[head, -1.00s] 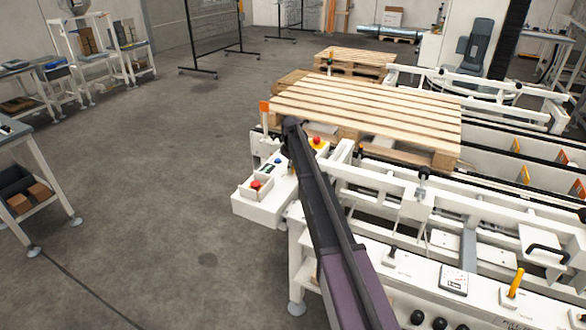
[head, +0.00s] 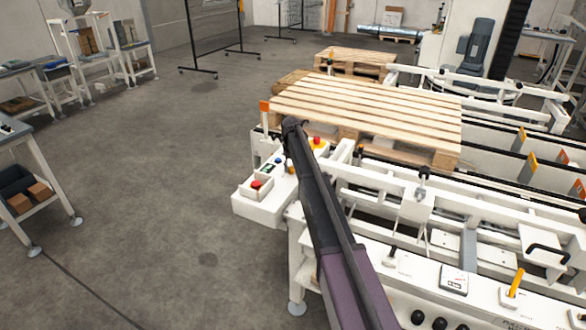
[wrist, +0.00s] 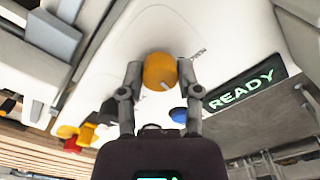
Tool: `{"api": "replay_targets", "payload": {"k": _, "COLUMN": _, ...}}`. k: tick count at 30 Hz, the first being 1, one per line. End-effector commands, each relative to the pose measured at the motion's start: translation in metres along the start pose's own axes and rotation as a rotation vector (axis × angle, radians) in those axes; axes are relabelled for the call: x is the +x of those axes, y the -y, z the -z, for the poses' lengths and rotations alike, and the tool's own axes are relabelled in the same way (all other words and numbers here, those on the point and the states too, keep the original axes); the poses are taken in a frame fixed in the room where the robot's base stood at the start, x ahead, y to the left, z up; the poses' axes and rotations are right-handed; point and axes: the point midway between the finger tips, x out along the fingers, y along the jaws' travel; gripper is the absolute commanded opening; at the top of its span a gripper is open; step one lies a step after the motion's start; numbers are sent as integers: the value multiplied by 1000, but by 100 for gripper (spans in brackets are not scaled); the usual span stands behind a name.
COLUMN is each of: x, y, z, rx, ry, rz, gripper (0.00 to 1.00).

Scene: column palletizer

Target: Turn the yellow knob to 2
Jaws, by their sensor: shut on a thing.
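The yellow knob (wrist: 160,71) sits on a white panel in the wrist view, with a light pointer mark on its face. My gripper (wrist: 159,80) has one finger on each side of the knob and is shut on it. Small print lies beside the knob, too small to read. In the head view my gripper end (head: 292,125) is over the white control box (head: 262,203), and my arm hides part of the box.
A READY display (wrist: 241,88) and a blue button (wrist: 179,114) are close to the knob. A red button (head: 257,184) stands on the box's near end. A wooden pallet (head: 370,110) and the white conveyor frame (head: 440,205) are to the right.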

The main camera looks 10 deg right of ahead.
Motion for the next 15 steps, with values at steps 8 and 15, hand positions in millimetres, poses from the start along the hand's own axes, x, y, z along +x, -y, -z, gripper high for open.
{"api": "replay_targets", "payload": {"k": 8, "x": 0, "y": 2, "z": -1, "rx": 259, "ry": 3, "rz": 3, "gripper": 0}}
{"api": "replay_targets", "payload": {"k": 15, "x": 0, "y": 2, "z": -1, "rx": 445, "ry": 3, "rz": 2, "gripper": 0}}
